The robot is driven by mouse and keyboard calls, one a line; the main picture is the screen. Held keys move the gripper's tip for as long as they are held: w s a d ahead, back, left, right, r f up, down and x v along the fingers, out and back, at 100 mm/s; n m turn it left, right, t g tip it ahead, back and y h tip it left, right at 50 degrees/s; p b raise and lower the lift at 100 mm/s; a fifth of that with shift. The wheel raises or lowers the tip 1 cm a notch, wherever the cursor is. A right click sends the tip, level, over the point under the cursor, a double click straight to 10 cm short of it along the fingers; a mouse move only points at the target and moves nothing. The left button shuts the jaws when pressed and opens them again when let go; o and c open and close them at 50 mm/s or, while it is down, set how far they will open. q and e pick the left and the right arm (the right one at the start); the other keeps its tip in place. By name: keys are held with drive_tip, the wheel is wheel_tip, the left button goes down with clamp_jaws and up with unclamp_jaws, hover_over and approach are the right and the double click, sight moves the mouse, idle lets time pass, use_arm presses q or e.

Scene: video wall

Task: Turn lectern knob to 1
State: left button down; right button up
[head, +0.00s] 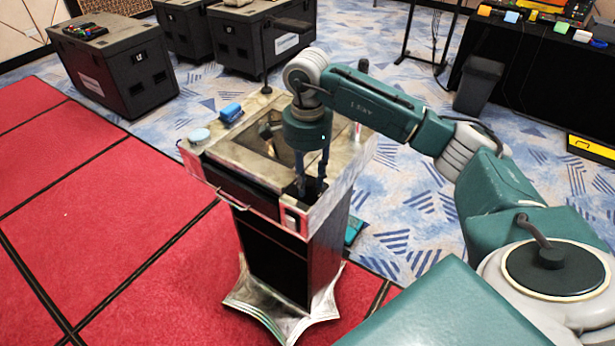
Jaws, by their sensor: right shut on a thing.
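The lectern (272,250) stands upright in the middle of the head view, on a flared metal foot. My right arm reaches in from the right, and my right gripper (310,188) points down at the near right part of the lectern top. Its fingers are shut on the lectern knob, which is mostly hidden between and behind the fingertips. The knob's pointer and its number marks cannot be made out. A small white switch plate (292,220) shows on the front edge just below the gripper. My left gripper is not in view.
On the lectern top are a blue object (230,112), a pale round disc (199,135) and an upright microphone stem (266,70). Black road cases (120,70) stand behind. A black bin (478,84) and a black-draped table (530,75) are at the right. Red carpet lies left.

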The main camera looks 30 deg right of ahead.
drive_tip(key=shift+m+b, duration=0.55)
drive_tip(key=shift+m, duration=0.15)
drive_tip(key=shift+m+b, duration=0.65)
drive_tip(key=shift+m, duration=0.55)
drive_tip(key=m+b, duration=0.1)
drive_tip(key=m, duration=0.1)
drive_tip(key=shift+m, duration=0.3)
drive_tip(key=m+b, duration=0.1)
drive_tip(key=m, duration=0.1)
drive_tip(key=shift+m, duration=0.3)
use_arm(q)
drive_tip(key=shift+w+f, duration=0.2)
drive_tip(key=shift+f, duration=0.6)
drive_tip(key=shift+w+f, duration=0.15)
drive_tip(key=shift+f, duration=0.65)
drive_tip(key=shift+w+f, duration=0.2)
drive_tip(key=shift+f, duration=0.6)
use_arm(e)
drive_tip(key=shift+r+m, duration=0.1)
drive_tip(key=shift+m, duration=1.3)
use_arm(q)
drive_tip(key=shift+b, duration=0.3)
use_arm(e)
drive_tip(key=o, duration=1.2)
drive_tip(key=shift+c, duration=0.2)
